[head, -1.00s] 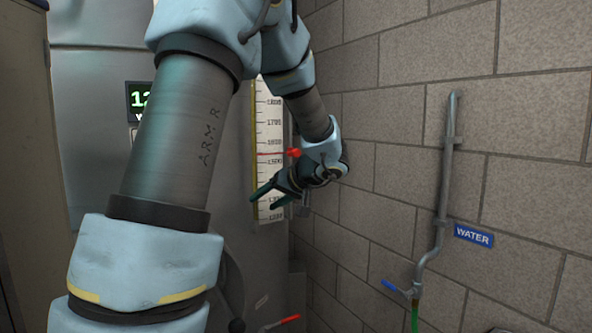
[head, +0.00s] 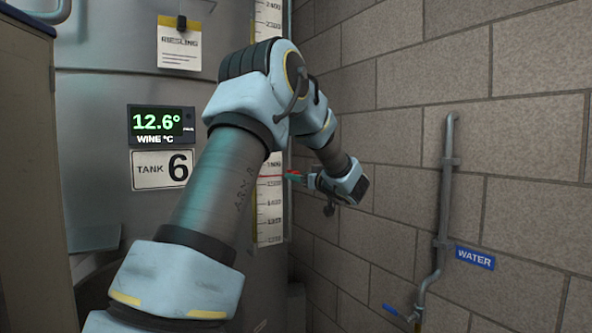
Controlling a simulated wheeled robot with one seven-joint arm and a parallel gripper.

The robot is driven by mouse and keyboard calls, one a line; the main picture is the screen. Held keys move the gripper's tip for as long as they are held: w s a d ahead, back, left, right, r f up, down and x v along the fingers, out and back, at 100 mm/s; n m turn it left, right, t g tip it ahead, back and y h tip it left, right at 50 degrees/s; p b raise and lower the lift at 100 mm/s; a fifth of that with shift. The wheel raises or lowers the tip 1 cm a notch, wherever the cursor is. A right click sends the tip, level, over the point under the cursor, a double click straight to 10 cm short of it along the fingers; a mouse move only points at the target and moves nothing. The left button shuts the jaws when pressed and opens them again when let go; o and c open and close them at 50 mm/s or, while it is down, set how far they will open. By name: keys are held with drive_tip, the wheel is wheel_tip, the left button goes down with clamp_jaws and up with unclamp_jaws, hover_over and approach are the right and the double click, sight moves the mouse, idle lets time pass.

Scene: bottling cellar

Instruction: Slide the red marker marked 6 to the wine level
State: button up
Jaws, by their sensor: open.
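The red marker (head: 293,173) sits at the right edge of the white level scale (head: 269,215). Its thin red line crosses the scale between the 1600 and 1500 marks, as far as I can read them. My gripper (head: 301,178) is open, with its dark fingers right at the marker, coming from the right. I cannot tell whether the fingers touch it or stand around it. No 6 is legible on the marker. My arm hides the middle of the scale, and I cannot make out the wine level.
The steel tank (head: 100,85) carries a TANK 6 plate (head: 165,169), a 12.6° wine display (head: 161,125) and a Riesling tag (head: 179,45). A block wall (head: 400,120) stands close on the right, with a water pipe (head: 445,185) and a WATER sign (head: 474,258).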

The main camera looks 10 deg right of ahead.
drive_tip(key=shift+p+x, duration=0.3)
drive_tip(key=shift+x, duration=0.85)
clamp_jaws()
idle(0.6)
